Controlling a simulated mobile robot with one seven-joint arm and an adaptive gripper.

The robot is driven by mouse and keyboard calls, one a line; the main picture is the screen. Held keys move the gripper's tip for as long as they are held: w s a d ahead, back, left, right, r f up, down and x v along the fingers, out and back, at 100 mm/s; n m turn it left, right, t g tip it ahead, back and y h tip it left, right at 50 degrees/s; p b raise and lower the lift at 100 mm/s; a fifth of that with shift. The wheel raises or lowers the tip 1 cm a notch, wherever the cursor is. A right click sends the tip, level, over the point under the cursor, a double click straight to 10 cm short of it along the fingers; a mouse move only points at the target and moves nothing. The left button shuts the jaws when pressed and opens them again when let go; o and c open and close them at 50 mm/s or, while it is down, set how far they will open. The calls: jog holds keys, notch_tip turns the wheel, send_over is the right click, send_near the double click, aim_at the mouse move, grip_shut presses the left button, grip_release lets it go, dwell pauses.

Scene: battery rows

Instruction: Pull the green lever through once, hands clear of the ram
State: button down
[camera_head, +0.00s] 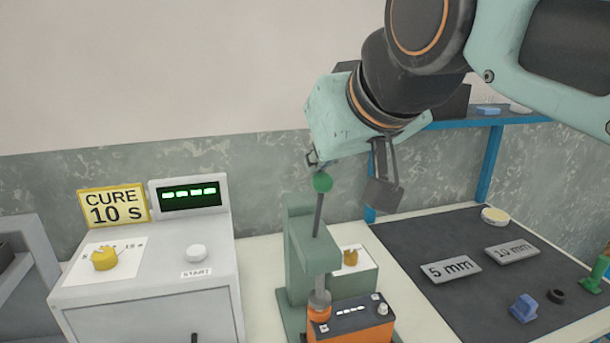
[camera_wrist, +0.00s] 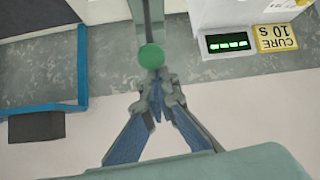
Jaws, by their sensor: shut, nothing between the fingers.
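The lever's green ball knob (camera_head: 322,182) tops a grey rod that stands nearly upright on the green press (camera_head: 296,232). The knob also shows in the wrist view (camera_wrist: 151,57), just beyond my fingertips. My gripper (camera_head: 312,159) is shut and empty, right by the knob; its closed fingers also show in the wrist view (camera_wrist: 156,90). I cannot tell whether they touch the knob. The grey ram (camera_head: 319,299) sits low on the press, above an orange piece (camera_head: 319,313). My gripper is well above the ram.
An orange and black battery (camera_head: 352,325) stands at the press front. A grey cabinet (camera_head: 140,285) with a yellow dial, START button and lit display (camera_head: 189,194) is left. A dark mat (camera_head: 430,235) with 5 mm and 10 mm plates is right. A blue-framed shelf (camera_head: 487,165) stands behind.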

aim_at(321, 182)
jog(key=shift+s+d+f+t+y+b, duration=0.15)
jog(key=shift+s+f+t+b, duration=0.3)
jog(key=shift+b, duration=0.85)
jog(key=shift+s+d+f+t+y+b, duration=0.1)
jog(key=shift+s+d+f+t+b, duration=0.2)
jog(key=shift+s+b, duration=0.7)
jog(key=shift+s+d+f+t+y+b, duration=0.15)
jog(key=shift+t+b, duration=0.3)
jog(key=shift+b, duration=1.15)
jog(key=shift+s+a, duration=0.1)
